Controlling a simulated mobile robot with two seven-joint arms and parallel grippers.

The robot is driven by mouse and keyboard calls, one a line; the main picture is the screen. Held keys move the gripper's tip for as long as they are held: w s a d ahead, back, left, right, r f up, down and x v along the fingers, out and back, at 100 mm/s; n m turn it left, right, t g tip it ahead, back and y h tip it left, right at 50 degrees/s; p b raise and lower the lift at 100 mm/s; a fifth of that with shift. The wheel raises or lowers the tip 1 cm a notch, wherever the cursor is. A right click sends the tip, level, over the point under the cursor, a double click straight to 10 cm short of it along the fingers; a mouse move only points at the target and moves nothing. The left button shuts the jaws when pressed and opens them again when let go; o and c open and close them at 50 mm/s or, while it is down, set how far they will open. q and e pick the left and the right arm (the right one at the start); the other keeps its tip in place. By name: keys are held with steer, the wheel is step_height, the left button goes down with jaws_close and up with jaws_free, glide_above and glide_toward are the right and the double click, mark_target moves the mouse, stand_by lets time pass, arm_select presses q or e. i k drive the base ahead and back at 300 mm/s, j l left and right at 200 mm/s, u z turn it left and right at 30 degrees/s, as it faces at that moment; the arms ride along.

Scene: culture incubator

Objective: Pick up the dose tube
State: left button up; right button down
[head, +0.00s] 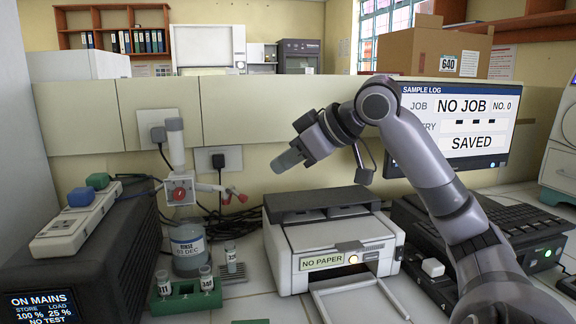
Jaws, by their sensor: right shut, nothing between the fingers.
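Small white-capped tubes stand at the lower left; I cannot tell which is the dose tube. Two labelled tubes, one on the left (164,284) and one on the right (206,278), stand upright in a green rack (184,303). A third tube (230,254) stands upright behind the rack, by a small grey slotted piece. My right gripper (284,163) is shut and empty, high above the printer's back edge, pointing left and down. It is well above and to the right of the tubes, apart from them. My left gripper is out of view.
A bottle (187,248) with a dispenser top stands behind the rack. The printer (335,248) marked NO PAPER, with its front tray out, is right of the tubes. A black power unit (95,250) is at left. A monitor (460,125) stands behind my right arm.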

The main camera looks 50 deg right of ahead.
mark_target(229, 250)
steer(key=k+j, duration=0.2)
steer(key=j, duration=0.2)
steer(key=k+j, duration=0.45)
steer(key=j, duration=0.3)
